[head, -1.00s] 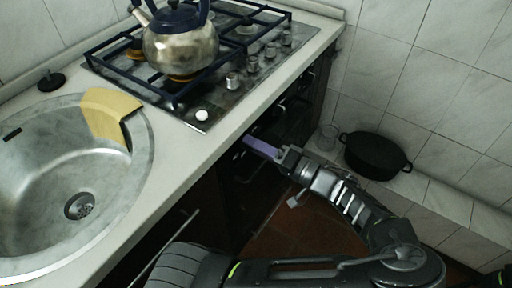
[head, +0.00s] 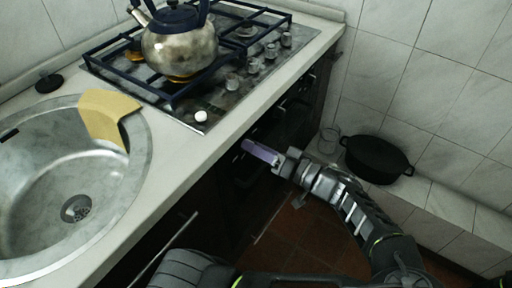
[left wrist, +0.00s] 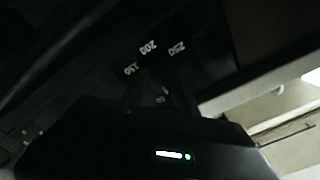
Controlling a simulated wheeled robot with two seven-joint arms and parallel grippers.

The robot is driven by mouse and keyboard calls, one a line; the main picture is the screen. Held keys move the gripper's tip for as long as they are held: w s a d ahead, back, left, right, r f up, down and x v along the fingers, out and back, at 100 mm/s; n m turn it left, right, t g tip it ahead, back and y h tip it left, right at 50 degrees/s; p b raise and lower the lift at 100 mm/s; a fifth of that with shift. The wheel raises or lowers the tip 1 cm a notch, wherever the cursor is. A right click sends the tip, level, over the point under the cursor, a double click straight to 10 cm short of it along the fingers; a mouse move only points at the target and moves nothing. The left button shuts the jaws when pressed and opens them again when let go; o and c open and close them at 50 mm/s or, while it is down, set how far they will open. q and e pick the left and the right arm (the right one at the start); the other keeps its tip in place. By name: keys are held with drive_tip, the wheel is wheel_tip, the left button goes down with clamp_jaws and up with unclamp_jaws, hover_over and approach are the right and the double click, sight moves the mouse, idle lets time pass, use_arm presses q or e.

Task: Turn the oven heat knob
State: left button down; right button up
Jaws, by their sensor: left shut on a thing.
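The oven (head: 285,125) is built in below the counter, and its dark front faces my left gripper (head: 257,150). In the left wrist view, the dial face shows white numbers (left wrist: 148,48) that look like 150, 200 and 250. The oven heat knob (left wrist: 160,92) is a dark shape just below these numbers, hard to make out. My left gripper's pale purple fingers reach up to the oven front and are shut on the knob; they hide the knob in the head view. My right gripper is not in view.
A kettle (head: 180,48) stands on the gas hob (head: 215,95). A sink (head: 40,165) with a tan cloth-like piece (head: 105,112) on its rim is at left. A black pot (head: 376,158) and a glass (head: 329,138) stand on the tiled ledge at right.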

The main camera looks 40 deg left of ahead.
use_arm(q)
drive_tip(key=c, duration=1)
unclamp_jaws()
drive_tip(key=shift+c, duration=0.2)
drive_tip(key=d, duration=0.8)
drive_tip(key=shift+w, duration=0.1)
